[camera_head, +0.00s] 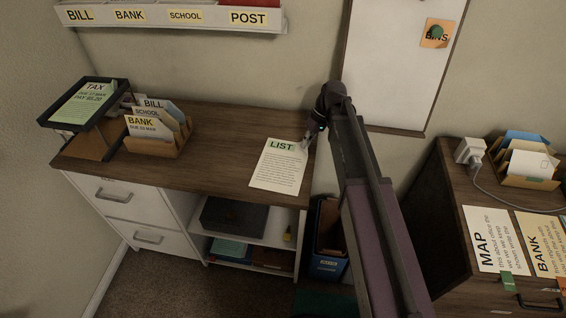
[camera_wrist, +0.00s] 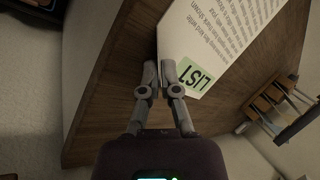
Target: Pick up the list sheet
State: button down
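The list sheet (camera_head: 276,168) is white with a green "LIST" label and lies on the right end of the wooden desk top. In the wrist view the list sheet (camera_wrist: 215,45) appears upside down, right of and beyond the fingertips. My gripper (camera_wrist: 159,72) has its fingers almost together. The sheet's edge runs into the narrow gap between them, and its corner there looks bent up and pinched. In the head view my gripper (camera_head: 306,144) is at the sheet's upper right corner. My arm partly hides the contact. Most of the sheet lies flat.
A letter holder (camera_head: 157,149) with envelopes and a black tray (camera_head: 65,122) stand at the desk's left. The desk middle (camera_head: 215,150) is clear. A second desk (camera_head: 455,215) with MAP and BANK sheets is at right, and a whiteboard (camera_head: 390,70) hangs behind.

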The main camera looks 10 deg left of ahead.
jog(key=shift+r, duration=0.15)
notch_tip(320, 180, up, 4)
jog(key=p, duration=0.3)
jog(key=shift+f+p, duration=0.25)
jog(key=shift+p, duration=0.15)
jog(key=r+p, duration=0.1)
send_over(295, 186)
jog(key=shift+r, duration=0.1)
dwell(0.7)
